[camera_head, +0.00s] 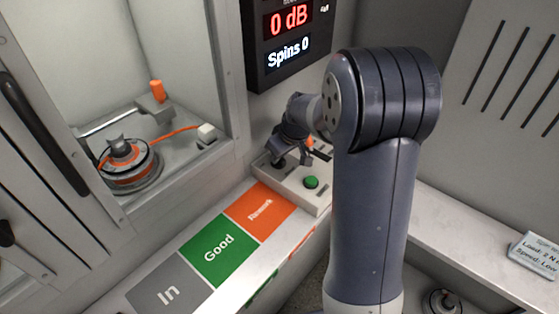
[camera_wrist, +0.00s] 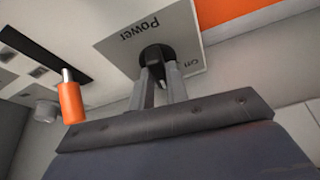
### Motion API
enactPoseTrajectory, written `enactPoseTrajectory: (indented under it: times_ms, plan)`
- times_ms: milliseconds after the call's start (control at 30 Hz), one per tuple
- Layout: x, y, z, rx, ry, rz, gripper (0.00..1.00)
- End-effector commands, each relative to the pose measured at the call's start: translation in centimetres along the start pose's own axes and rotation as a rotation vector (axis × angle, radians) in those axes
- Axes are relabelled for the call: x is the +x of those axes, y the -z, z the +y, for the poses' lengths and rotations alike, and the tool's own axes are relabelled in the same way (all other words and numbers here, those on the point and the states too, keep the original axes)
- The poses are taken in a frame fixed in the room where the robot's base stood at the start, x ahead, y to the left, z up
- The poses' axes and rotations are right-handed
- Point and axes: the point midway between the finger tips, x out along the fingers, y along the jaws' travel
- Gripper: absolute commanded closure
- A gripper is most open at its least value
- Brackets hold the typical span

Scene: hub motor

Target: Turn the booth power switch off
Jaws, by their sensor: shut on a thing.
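The booth power switch (camera_wrist: 157,58) is a black rotary knob on a light plate marked "Power" in the wrist view. The plate also carries a small position word near its edge, only partly legible. My gripper (camera_wrist: 162,80) has both fingers on the knob, shut on it. In the head view my gripper (camera_head: 279,160) reaches down to the black knob at the left end of the control box (camera_head: 318,197). The arm hides part of the box. I cannot tell exactly which position the knob points to.
A green button (camera_head: 311,182) sits on the box, and an orange-handled lever (camera_wrist: 70,100) stands beside the knob. The display (camera_head: 288,38) reads 0 dB and Spins 0. The booth holds a motor (camera_head: 124,155). In, Good and Rework (camera_head: 261,207) pads lie in front.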

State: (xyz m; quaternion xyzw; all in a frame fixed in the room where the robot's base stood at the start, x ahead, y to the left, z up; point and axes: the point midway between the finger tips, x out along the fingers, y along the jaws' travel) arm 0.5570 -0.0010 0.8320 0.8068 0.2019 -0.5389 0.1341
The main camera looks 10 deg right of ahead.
Motion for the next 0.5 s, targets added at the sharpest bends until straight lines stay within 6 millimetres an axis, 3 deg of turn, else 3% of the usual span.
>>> enactPoseTrajectory:
  times_ms: [500]
  plan:
    - [0.19, 0.08, 0.36, -0.453, 0.187, 0.002, 1.00]
